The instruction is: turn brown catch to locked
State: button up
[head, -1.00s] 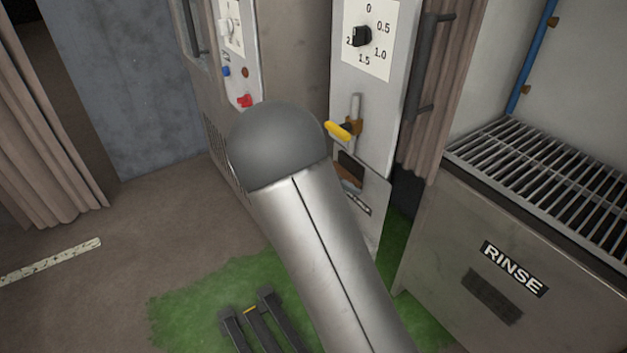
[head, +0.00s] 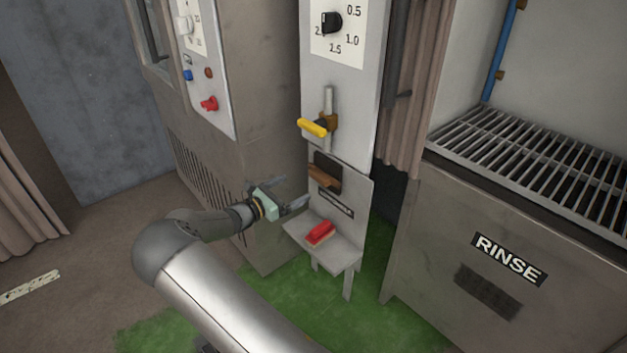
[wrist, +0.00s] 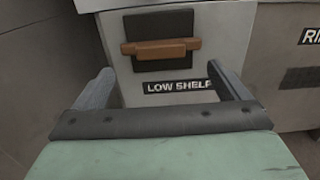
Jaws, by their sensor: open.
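The brown catch (head: 324,176) is a bar on a dark square plate (head: 327,161), low on the front of the grey post, above a small label. In the wrist view the brown catch (wrist: 160,47) lies level across its dark plate, above a "LOW SHELF" label (wrist: 180,86). My gripper (head: 294,192) is open and empty, to the left of the catch and a little lower in the head view. In the wrist view my gripper's fingers (wrist: 167,82) stand apart, with the catch ahead between and above their tips, not touching.
A small shelf with a red block (head: 320,232) juts out below the catch. A yellow handle (head: 313,128) sticks out above it. A grey cabinet (head: 250,110) stands left and the rinse unit (head: 450,230) stands right.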

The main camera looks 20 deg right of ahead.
aim_at(316, 176)
jog(key=b+x, duration=0.1)
jog(key=x, duration=0.8)
jog(key=shift+d, duration=0.25)
jog(key=c, duration=1.4)
jog(key=shift+w, duration=0.1)
